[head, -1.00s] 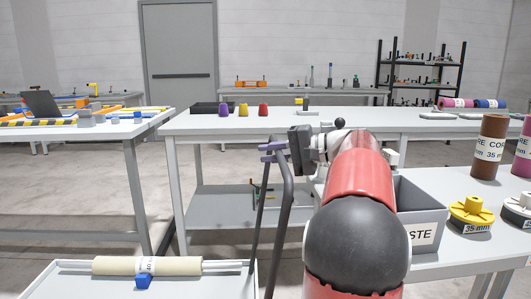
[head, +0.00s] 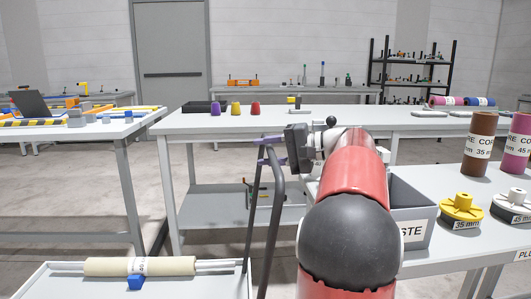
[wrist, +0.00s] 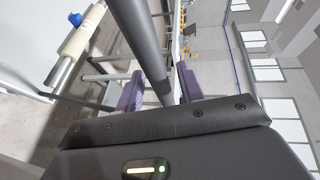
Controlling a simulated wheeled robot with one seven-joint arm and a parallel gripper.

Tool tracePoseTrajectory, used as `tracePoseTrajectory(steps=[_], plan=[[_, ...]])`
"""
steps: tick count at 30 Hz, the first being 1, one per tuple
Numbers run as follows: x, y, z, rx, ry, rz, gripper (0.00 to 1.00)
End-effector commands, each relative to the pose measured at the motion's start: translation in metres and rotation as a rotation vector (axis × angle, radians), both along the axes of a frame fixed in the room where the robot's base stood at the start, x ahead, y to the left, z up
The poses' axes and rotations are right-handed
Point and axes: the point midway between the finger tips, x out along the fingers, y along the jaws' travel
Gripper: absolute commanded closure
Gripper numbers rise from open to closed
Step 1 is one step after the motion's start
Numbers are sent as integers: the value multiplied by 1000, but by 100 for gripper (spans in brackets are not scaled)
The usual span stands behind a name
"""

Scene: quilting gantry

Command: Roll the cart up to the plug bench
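The cart (head: 60,282) is a white tray at the lower left, carrying a cream roll on a rod (head: 140,266) with a blue support. Its dark grey handle (head: 263,215) rises at its right side. My gripper (head: 268,152) has its purple fingers on either side of the handle's upper part and appears shut on it; in the wrist view the handle bar (wrist: 150,50) runs between the fingers. The plug bench (head: 470,242), with a partly cut-off "PLU" label, stands at the right, bearing a yellow 35 mm plug (head: 462,210) and a 45 mm plug (head: 513,205).
A grey waste bin (head: 412,215) stands at the plug bench's left end, partly behind my arm. Brown (head: 479,140) and pink (head: 517,145) cores stand on that bench. A long white table (head: 380,122) crosses ahead; another table (head: 90,132) is at left. Bare floor shows between them.

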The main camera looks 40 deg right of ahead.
Motion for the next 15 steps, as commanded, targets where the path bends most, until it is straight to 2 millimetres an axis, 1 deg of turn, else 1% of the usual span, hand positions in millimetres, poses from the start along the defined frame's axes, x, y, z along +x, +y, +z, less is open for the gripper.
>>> tracePoseTrajectory(steps=[9,12,15], plan=[[-41,-33,9,0,2,-7,62],[-51,-40,11,0,2,-6,62],[-56,-43,12,1,2,-5,62]])
